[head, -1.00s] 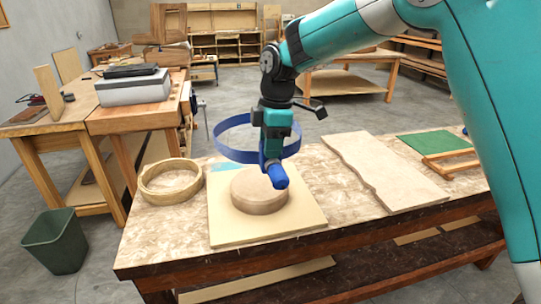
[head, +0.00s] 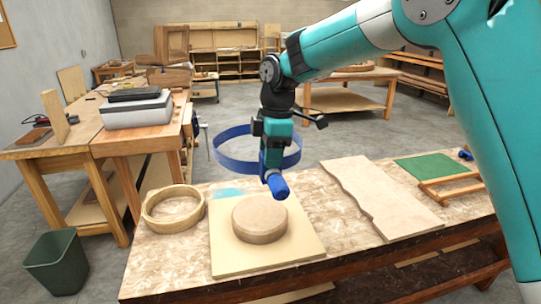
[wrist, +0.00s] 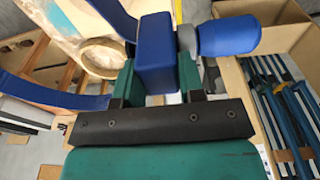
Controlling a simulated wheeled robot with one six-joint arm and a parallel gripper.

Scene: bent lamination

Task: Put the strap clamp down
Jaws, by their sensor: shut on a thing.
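The strap clamp (head: 236,165) is a blue band loop with a blue handle (head: 278,186) hanging at its near side. My gripper (head: 272,158) is shut on the clamp's blue block, which shows between the jaws in the wrist view (wrist: 155,62). The loop is held in the air above the back of the bench, behind the round wooden form (head: 260,219). That form stands on a pale square board (head: 292,249).
A bent wood ring (head: 148,211) lies on the workbench (head: 160,260) left of the board. A wavy-edged plank (head: 375,200), a green mat (head: 430,165) and a small wooden frame (head: 450,186) lie to the right. Bare bench shows between board and plank.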

